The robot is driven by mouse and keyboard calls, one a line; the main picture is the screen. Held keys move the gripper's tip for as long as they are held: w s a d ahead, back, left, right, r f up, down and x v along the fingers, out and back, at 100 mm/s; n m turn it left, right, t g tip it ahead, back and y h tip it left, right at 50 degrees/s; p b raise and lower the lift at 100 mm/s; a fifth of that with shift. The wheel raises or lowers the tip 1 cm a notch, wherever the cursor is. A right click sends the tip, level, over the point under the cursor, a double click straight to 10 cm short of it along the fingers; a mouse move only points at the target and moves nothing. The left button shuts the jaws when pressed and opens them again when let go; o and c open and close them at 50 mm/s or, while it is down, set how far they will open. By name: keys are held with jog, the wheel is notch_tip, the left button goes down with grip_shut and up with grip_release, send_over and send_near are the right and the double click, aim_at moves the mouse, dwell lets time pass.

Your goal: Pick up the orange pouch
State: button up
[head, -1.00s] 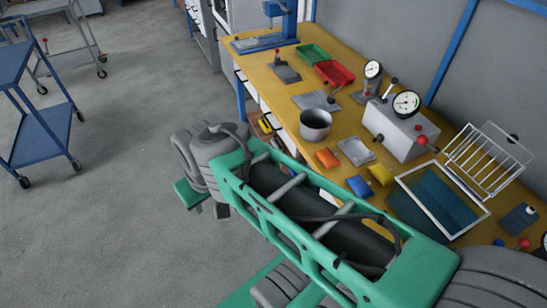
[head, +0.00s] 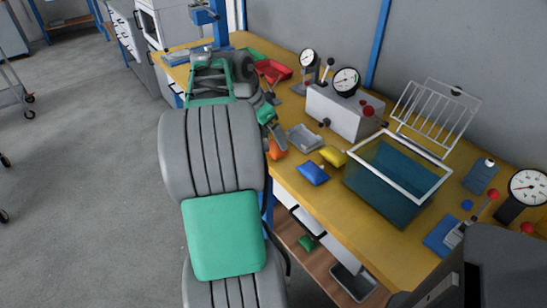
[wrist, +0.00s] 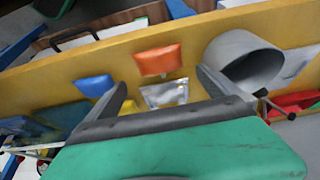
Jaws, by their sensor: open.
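The orange pouch (wrist: 158,60) lies on the yellow workbench, in the upper middle of the wrist view. In the head view the orange pouch (head: 276,149) shows only in part, beside my arm. My gripper (wrist: 158,88) is open, its two fingers apart to the left and right below the pouch in the wrist view. Nothing is between the fingertips in its grip. In the head view my gripper (head: 266,110) is mostly hidden by my own arm.
A silver pouch (wrist: 165,94), a blue pouch (wrist: 95,86) and a grey pot (wrist: 243,62) lie around the orange one. A yellow pouch (head: 333,156), a clear blue tank (head: 390,185) and a gauge box (head: 340,110) stand on the workbench (head: 300,190) to the right.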

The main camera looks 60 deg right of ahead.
aim_at(273, 145)
jog(key=b+x, duration=0.1)
jog(key=x, duration=0.5)
jog(key=shift+w+a+f, duration=0.15)
jog(key=shift+f, duration=0.1)
jog(key=shift+c, duration=0.3)
jog(key=c, duration=1.2)
